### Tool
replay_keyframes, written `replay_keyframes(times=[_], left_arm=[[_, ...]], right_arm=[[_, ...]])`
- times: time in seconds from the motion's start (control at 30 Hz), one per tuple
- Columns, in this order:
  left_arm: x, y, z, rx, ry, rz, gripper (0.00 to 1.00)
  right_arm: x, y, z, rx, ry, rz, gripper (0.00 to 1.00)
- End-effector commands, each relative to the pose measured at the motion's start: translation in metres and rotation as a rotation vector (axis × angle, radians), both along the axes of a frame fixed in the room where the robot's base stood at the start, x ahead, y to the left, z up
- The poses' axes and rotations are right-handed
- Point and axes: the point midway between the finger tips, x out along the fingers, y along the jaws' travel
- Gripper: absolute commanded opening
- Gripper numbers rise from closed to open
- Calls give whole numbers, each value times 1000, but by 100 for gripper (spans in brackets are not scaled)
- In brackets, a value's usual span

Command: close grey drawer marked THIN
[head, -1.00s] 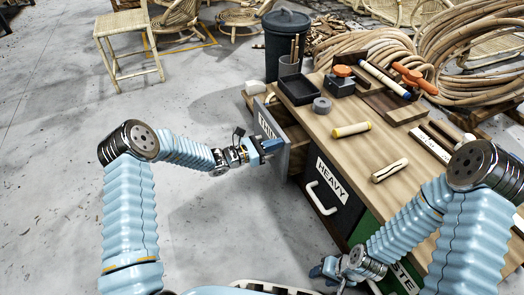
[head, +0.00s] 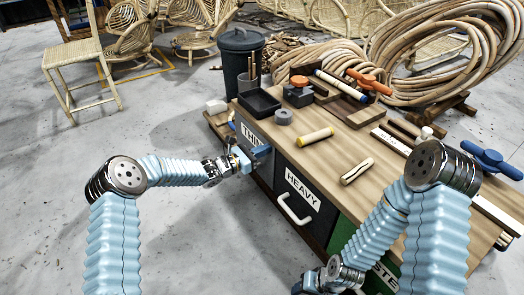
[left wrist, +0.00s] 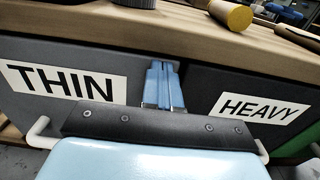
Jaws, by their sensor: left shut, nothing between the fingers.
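The grey drawer marked THIN (head: 249,131) is at the left end of the workbench, and its front looks about flush with the bench. Its label also shows in the left wrist view (left wrist: 62,82). My left gripper (head: 260,154) is shut and empty, with its fingertips at the right part of the THIN front. In the left wrist view the fingers (left wrist: 164,86) stand between the THIN and HEAVY labels; I cannot tell if they touch. My wrist hides part of the front. My right gripper (head: 308,284) is low at the bottom edge, its fingers unclear.
The dark drawer marked HEAVY (head: 303,205) has a white handle and is shut, to the right. On the benchtop are a black tray (head: 260,103), a grey tape roll (head: 284,117) and a yellow cylinder (head: 315,137). A dark bin (head: 241,55) stands behind.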

Motion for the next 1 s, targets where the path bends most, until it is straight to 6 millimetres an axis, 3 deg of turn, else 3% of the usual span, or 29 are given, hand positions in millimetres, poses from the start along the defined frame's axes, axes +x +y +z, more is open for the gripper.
replay_keyframes(times=[0.1, 0.27, 0.47, 0.7, 1.0], left_arm=[[3, -6, 6, -6, -5, 3, 0], [0, 1, 3, -4, -1, 1, 0], [-28, 42, 5, -3, -1, 2, 0], [-59, 90, 2, -1, 1, 2, 0], [-78, 115, 0, -1, 1, 0, 0]], right_arm=[[0, 0, 0, 0, 0, 0, 51], [-3, 1, -1, 2, 5, -1, 51], [-20, 10, 6, 2, 5, 6, 51], [-18, 9, 15, 3, 7, 7, 51], [-19, 10, 18, 3, 8, 9, 51]])
